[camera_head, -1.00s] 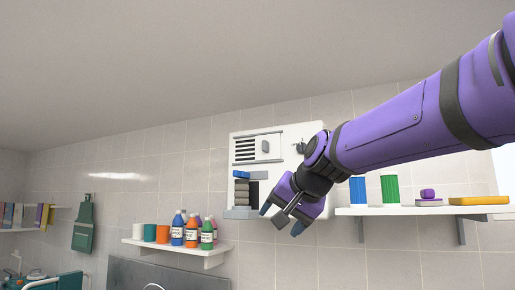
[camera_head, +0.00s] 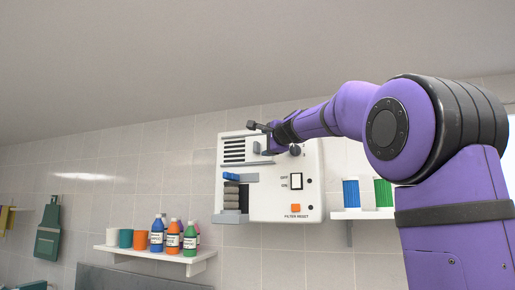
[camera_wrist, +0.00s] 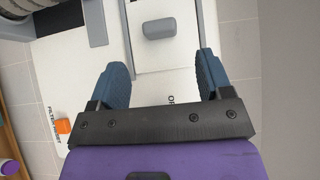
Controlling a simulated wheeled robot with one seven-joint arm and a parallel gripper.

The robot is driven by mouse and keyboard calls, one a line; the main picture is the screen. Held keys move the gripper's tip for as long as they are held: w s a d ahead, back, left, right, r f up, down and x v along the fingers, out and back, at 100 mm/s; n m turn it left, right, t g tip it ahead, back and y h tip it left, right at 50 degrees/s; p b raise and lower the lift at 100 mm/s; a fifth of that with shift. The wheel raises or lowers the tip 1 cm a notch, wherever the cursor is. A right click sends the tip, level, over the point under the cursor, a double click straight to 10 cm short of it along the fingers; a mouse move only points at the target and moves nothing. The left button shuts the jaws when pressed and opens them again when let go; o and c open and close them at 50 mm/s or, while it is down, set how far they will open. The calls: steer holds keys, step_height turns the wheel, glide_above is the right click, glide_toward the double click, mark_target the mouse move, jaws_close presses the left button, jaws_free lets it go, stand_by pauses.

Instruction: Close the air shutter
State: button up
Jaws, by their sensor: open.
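The white wall unit (camera_head: 270,205) has dark vent slots (camera_head: 233,150) at its upper left. Just right of the slots is the air shutter, a pale plate with a grey handle (camera_head: 257,147); the slots show uncovered. In the wrist view the plate (camera_wrist: 150,58) and its grey block handle (camera_wrist: 158,28) lie just past my fingertips, roughly centred between them. My gripper (camera_wrist: 162,62) is open, its two blue fingers apart with nothing between. In the head view my gripper (camera_head: 262,128) is at the unit's upper part, close to the handle; contact cannot be told.
The unit also carries a dark knob (camera_head: 295,150), a switch (camera_head: 296,181), an orange filter reset button (camera_head: 295,208) and an opening with a blue-topped grey stack (camera_head: 231,190). A shelf with bottles (camera_head: 173,238) is lower left; a shelf with canisters (camera_head: 351,192) is right.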

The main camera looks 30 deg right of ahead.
mark_target(258, 146)
steer(key=w, duration=0.4)
steer(key=w+d, duration=0.1)
steer(key=w, duration=0.2)
steer(key=shift+w, duration=0.1)
steer(key=shift+a, duration=0.1)
